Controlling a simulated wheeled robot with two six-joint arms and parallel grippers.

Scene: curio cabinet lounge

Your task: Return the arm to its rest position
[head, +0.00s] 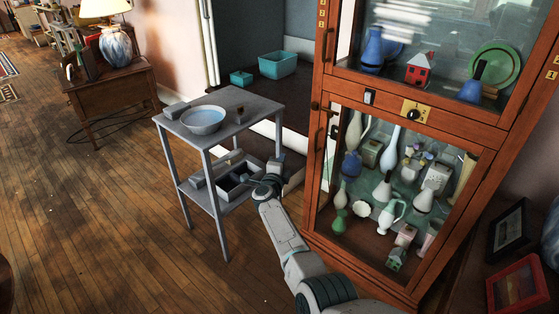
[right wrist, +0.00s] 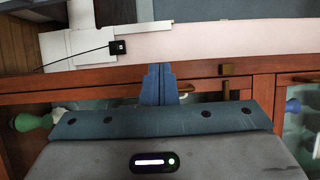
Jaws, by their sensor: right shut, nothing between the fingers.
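My right arm (head: 283,232) comes in from the bottom of the head view. It reaches forward between the small grey stand and the wooden cabinet. Its wrist end is bent and small there, so the fingers are hard to make out. In the right wrist view my right gripper (right wrist: 158,84) has its blue fingers together, with nothing between them. The fingers show in front of a reddish wooden frame of the cabinet (right wrist: 220,72); I cannot tell whether they touch it. My left gripper is not in view.
The glass-fronted cabinet (head: 318,100) holds several vases and ornaments. The grey stand (head: 170,127) bears a bowl (head: 203,120); a dark tray (head: 228,191) lies on its lower shelf. Teal bins (head: 279,65) stand behind. Framed pictures (head: 518,288) are at right. Wooden floor (head: 90,220) at left is clear.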

